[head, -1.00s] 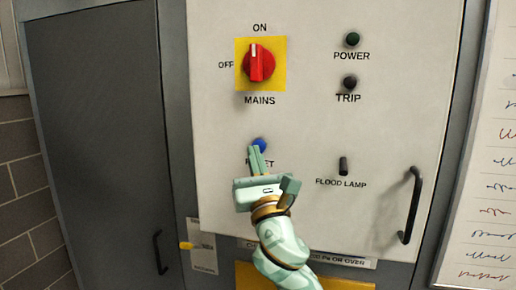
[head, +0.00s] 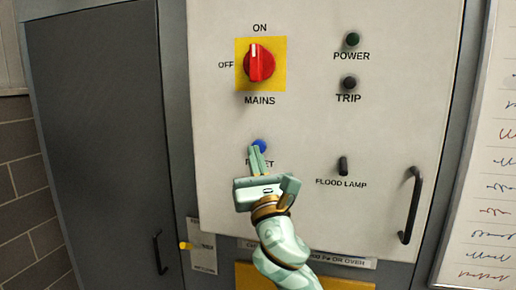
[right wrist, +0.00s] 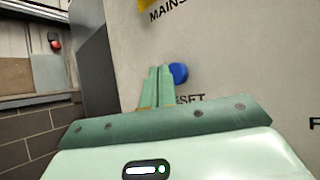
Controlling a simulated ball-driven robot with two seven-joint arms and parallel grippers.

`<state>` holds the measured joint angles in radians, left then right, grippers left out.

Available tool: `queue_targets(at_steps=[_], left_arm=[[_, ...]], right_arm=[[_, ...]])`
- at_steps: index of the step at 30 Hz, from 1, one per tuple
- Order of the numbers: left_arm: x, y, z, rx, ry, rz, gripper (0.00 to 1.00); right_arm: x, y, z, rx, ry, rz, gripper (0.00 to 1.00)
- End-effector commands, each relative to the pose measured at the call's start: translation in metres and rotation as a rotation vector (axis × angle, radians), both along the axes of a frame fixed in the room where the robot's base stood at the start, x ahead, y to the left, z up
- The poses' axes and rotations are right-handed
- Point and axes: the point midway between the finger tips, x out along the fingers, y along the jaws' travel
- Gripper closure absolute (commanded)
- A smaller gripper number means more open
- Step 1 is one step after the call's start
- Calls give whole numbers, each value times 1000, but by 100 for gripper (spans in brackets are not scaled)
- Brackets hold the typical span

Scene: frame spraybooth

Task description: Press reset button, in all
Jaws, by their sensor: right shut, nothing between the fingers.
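The blue reset button (head: 259,145) sits on the pale panel (head: 310,120), above its partly hidden RESET label. My right gripper (head: 257,150) is shut and empty, with its fingertips just in front of the button's lower part in the head view. In the right wrist view the shut fingers (right wrist: 159,70) point at the panel, just left of the blue button (right wrist: 179,73). I cannot tell whether the fingertips touch the button or the panel. My left gripper is not in view.
Above the button is the red MAINS switch (head: 260,62), its white mark pointing up toward ON. The POWER lamp (head: 352,39) and TRIP lamp (head: 349,83) look dark. A flood lamp toggle (head: 343,166) and a black handle (head: 411,205) lie to the right.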

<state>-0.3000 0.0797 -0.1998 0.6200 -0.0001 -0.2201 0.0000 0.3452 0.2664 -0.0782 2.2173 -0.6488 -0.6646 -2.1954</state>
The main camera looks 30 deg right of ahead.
Motion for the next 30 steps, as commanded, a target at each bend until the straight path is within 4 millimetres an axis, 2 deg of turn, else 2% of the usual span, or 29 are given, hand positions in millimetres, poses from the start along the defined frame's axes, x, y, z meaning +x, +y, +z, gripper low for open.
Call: queue_targets(at_steps=[30], left_arm=[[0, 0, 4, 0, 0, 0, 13]], right_arm=[[8, -10, 1, -1, 0, -1, 100]])
